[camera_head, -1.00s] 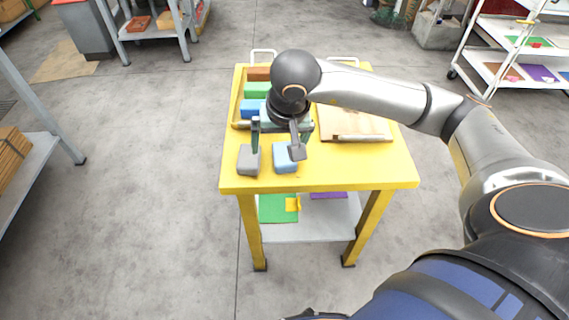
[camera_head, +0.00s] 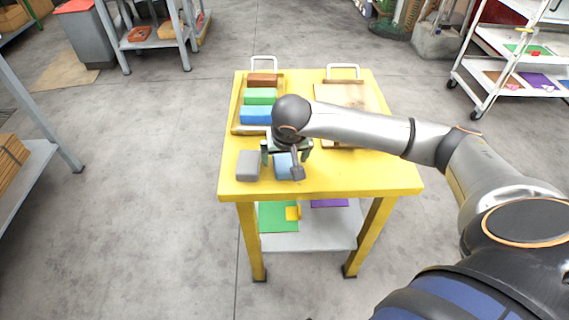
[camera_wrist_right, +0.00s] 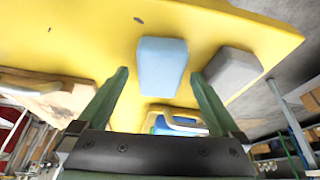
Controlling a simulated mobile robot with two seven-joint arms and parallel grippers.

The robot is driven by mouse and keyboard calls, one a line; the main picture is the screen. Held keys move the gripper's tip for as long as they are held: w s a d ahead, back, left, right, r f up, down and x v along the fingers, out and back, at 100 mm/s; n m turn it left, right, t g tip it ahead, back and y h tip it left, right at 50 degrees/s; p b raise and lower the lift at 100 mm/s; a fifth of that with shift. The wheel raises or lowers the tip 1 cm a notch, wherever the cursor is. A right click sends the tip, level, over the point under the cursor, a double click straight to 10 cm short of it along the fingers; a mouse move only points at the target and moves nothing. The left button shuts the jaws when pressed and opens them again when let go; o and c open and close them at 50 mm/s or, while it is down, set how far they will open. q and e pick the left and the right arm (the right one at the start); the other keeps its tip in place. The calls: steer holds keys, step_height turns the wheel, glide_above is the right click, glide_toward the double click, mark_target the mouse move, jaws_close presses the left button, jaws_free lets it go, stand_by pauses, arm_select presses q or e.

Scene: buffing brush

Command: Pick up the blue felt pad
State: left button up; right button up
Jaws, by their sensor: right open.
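A light blue felt pad (camera_head: 282,170), block-shaped, lies near the front edge of the yellow table (camera_head: 345,178). My right gripper (camera_head: 286,155) is open and empty above it, partly covering it in the head view. In the right wrist view the light blue pad (camera_wrist_right: 162,65) shows between the two spread fingers (camera_wrist_right: 160,75), lined up with the gap. I cannot tell how far the fingertips are above it. My left gripper is not in view.
A grey block (camera_head: 248,165) lies just left of the pad, close to one finger. Behind, a tray (camera_head: 236,122) holds brown, green and brighter blue (camera_head: 256,115) blocks. A wooden board (camera_head: 345,95) lies at the back right. The table's front right is clear.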

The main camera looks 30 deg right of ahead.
steer(key=shift+w+f, duration=0.15)
steer(key=shift+f, duration=0.2)
steer(key=shift+c, duration=0.2)
steer(key=shift+d, duration=0.1)
steer(key=c, duration=1.4)
